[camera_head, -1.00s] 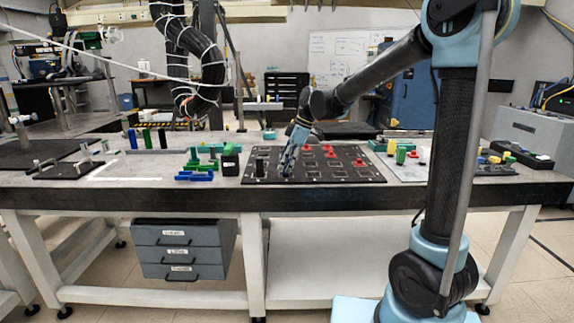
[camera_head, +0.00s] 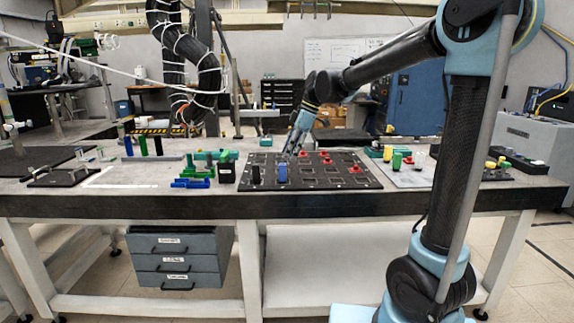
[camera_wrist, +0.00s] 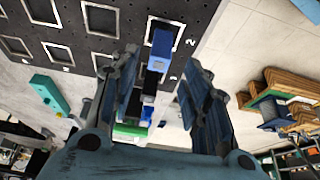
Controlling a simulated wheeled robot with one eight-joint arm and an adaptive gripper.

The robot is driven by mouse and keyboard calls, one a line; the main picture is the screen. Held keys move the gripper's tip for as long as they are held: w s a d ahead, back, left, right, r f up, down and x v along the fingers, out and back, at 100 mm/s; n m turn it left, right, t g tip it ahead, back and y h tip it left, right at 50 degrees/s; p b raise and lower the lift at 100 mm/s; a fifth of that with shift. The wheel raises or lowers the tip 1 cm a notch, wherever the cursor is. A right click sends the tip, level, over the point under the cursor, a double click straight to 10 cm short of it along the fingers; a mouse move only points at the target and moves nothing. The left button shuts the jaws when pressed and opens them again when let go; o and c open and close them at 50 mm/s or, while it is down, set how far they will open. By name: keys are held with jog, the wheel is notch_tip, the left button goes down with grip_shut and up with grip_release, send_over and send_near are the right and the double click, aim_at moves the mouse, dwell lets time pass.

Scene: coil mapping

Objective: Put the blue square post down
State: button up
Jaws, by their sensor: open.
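The blue square post (camera_head: 282,172) stands upright on the black board (camera_head: 340,186), near its front edge and right of a black post. In the wrist view the blue post (camera_wrist: 160,45) shows at a white-outlined square beside a number 2. Whether it is fully inside the outline is hard to tell. My gripper (camera_head: 293,152) is above and slightly behind the post. Its fingers are spread in the wrist view, with the post seen beyond and between them and a gap on both sides. The gripper holds nothing.
The black post (camera_head: 256,174) stands close by on the left. Several red pieces (camera_head: 354,169) sit on the board's back and right squares. Blue brackets (camera_head: 191,183) and green parts lie to the left. A lighter panel with green and yellow pieces (camera_head: 397,161) is right.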

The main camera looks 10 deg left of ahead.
jog(key=v, duration=0.4)
jog(key=s+d+f+m+t+h, duration=0.1)
jog(key=s+d+f+m, duration=0.15)
jog(key=d, duration=0.45)
jog(key=s+d+f+m, duration=0.2)
jog(key=s+d+m, duration=0.2)
jog(key=d, duration=0.4)
jog(key=s+d+f+m+t+h, duration=0.1)
jog(key=s+d+f+m, duration=0.25)
jog(key=d, duration=0.35)
jog(key=s+d+f+m+t+h, duration=0.1)
jog(key=s+d+f+m+h, duration=0.1)
jog(key=s+d+f+m, duration=0.8)
jog(key=s+d+f, duration=0.4)
jog(key=shift+s+d+f, duration=0.2)
jog(key=shift+d+f, duration=0.05)
jog(key=shift+f, duration=0.05)
